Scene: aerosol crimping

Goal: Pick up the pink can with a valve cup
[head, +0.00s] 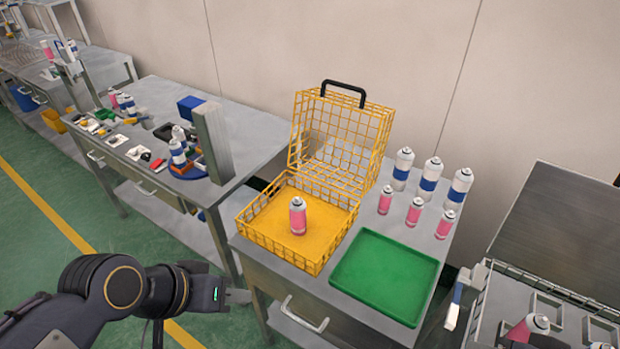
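A pink and white can (298,217) stands upright in the open yellow wire basket (283,258); its top is grey. Pink and white cans (385,200), (414,212) and (445,225) stand in a row on the table behind the green tray. Which cans carry a valve cup is too small to tell. Another pink can (522,331) shows at the bottom right in a metal rack. My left gripper (240,296) is low, in front of the table and left of its drawer handle, apart from all cans. Its fingers are small here and their gap is unclear. My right gripper does not show.
Blue and white cans (430,178) stand behind the pink row. An empty green tray (388,275) lies at the table's front. The basket's raised lid (345,140) stands up behind it. A second table (160,95) with equipment stands at the left, an open metal case (560,235) at the right.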

